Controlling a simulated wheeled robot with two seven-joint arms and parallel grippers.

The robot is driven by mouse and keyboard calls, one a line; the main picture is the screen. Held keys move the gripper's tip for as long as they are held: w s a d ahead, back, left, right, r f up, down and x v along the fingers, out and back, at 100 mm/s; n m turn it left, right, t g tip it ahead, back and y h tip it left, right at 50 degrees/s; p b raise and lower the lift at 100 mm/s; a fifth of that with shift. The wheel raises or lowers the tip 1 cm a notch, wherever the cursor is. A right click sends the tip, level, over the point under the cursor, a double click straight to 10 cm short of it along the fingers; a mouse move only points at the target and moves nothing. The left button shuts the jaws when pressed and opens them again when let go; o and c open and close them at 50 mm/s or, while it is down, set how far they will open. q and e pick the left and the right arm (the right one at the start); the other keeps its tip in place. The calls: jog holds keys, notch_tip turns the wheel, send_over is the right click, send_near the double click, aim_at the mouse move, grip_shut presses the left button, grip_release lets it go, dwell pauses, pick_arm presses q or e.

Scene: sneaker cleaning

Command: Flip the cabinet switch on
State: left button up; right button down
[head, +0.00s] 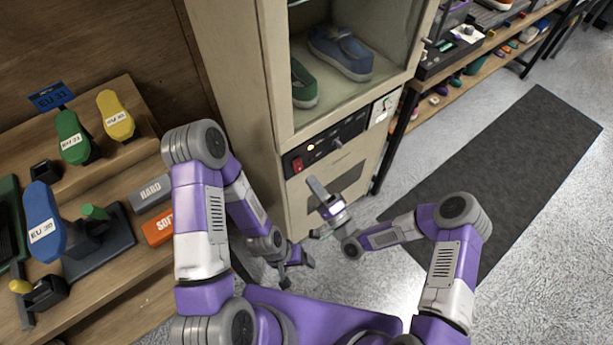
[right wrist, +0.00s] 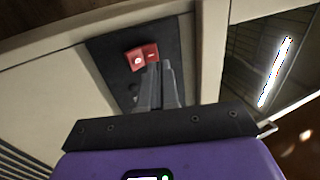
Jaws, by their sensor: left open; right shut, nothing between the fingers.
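The red rocker switch (head: 297,164) sits at the left end of the black panel on the front of the beige cabinet (head: 300,215). In the right wrist view the switch (right wrist: 142,56) shows a round mark and a dash. My right gripper (head: 312,182) is shut and empty, just below the switch. Its fingertips (right wrist: 160,66) overlap the switch's lower right edge in the right wrist view; I cannot tell whether they touch it. My left gripper (head: 296,270) is open and empty, low in front of the cabinet.
A pale round light (head: 310,147) and a black knob (head: 338,142) are on the panel. Shoes (head: 341,53) stand behind the cabinet's glass. A wooden stepped bench (head: 120,285) with shoe forms and brushes is at left. A dark mat (head: 520,170) lies on the floor at right.

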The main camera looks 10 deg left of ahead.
jog(key=s+d+p, duration=0.1)
jog(key=s+d, duration=0.4)
jog(key=d, duration=0.1)
jog(key=shift+s+d, duration=0.4)
jog(key=shift+f, duration=0.1)
jog(key=s+d+f+n+g+h+p, duration=0.1)
jog(key=d+f+n+g+h, duration=0.15)
jog(key=f+h, duration=0.2)
jog(key=s+d+f+n+g+h, duration=0.1)
jog(key=f+n+g+h, duration=0.1)
jog(key=f+g+h, duration=0.3)
jog(key=s+d+f+g+h+p, duration=0.1)
jog(key=s+d+f+g+h, duration=0.2)
jog(key=s+d+g, duration=0.3)
jog(key=s+d+n, duration=0.1)
jog(key=s+d, duration=0.1)
jog(key=s, duration=0.3)
